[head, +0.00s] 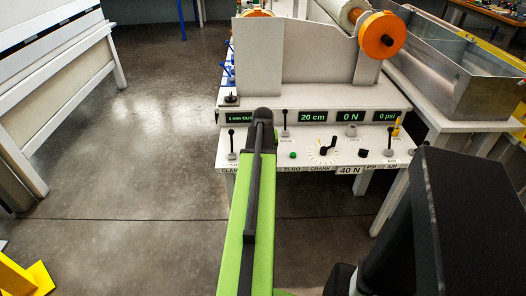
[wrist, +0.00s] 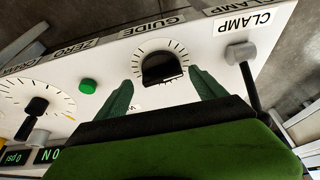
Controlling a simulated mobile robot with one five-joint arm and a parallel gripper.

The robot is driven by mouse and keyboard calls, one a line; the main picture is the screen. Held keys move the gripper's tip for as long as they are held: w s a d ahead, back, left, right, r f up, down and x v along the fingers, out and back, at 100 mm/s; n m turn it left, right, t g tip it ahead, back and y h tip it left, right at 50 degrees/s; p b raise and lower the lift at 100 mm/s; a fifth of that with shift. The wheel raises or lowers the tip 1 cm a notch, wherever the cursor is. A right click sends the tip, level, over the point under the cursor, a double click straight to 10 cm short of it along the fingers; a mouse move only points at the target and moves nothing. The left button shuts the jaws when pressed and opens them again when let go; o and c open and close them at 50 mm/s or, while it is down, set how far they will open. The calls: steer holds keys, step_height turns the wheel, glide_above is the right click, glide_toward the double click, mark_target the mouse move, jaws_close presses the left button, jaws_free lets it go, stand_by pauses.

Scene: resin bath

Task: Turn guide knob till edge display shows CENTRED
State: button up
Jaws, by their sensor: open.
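The guide knob (wrist: 160,70) is a black half-round knob on a white tick-marked dial, under the GUIDE label (wrist: 153,27) in the wrist view. My gripper (wrist: 161,80) is open, with one green finger on each side of the knob. I cannot tell whether either finger touches it. In the head view my arm hides the knob and the gripper. The edge display (head: 240,118) at the left end of the panel appears to read "1 mm OUT" in green, partly covered by my arm.
The clamp lever (wrist: 242,55) stands close to the right finger. A green button (wrist: 88,86) and a second dial knob (wrist: 37,106) lie to the left. Other displays read 20 cm (head: 313,117), 0 N (head: 350,117) and 0 psi. A metal trough (head: 450,75) is at right.

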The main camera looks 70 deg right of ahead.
steer(key=p+v, duration=1.5)
steer(key=v, duration=0.2)
